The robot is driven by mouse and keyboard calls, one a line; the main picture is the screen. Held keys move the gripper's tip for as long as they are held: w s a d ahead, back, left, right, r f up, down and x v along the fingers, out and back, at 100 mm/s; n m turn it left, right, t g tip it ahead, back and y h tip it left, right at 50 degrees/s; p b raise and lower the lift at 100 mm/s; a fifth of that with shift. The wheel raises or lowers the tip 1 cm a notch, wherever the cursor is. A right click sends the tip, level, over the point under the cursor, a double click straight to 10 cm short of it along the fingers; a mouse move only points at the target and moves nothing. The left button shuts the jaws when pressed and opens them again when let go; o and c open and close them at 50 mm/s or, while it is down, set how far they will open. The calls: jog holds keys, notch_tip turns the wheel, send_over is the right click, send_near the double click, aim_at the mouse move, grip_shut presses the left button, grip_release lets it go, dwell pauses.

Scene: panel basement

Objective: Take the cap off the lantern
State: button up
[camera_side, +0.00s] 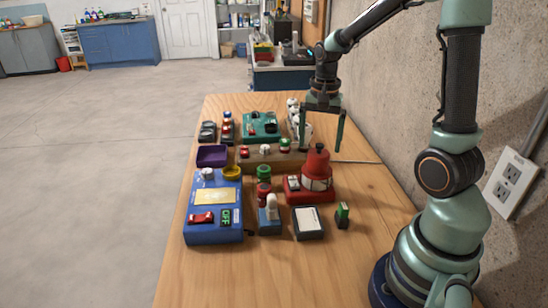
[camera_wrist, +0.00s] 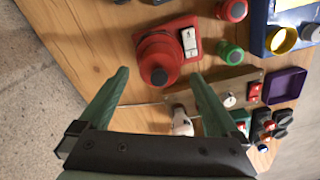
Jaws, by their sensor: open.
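The lantern has a pale body (camera_side: 316,184) and stands upright on a red base, with its red cap (camera_side: 317,161) in place. The cap is a dome with a small knob on top. In the wrist view the red cap (camera_wrist: 158,58) is seen from above and hides most of the lantern body. My gripper (camera_side: 321,149) is open and empty, pointing down near the lantern, apart from the cap as far as I can tell. In the wrist view the cap's knob lies between the fingertips of my gripper (camera_wrist: 160,76).
A blue panel box (camera_side: 213,232) with switches stands left of the lantern. A purple tray (camera_side: 212,155), a green board (camera_side: 262,125) and several small buttons are around. A dark-framed white panel (camera_side: 308,222) lies in front. The concrete wall (camera_side: 385,90) is close on the right.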

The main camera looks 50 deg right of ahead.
aim_at(319, 151)
jog(key=f, duration=0.5)
jog(key=shift+w+d, duration=0.1)
jog(key=shift+d, duration=0.25)
jog(key=c, duration=1.3)
jog(key=shift+o, duration=0.2)
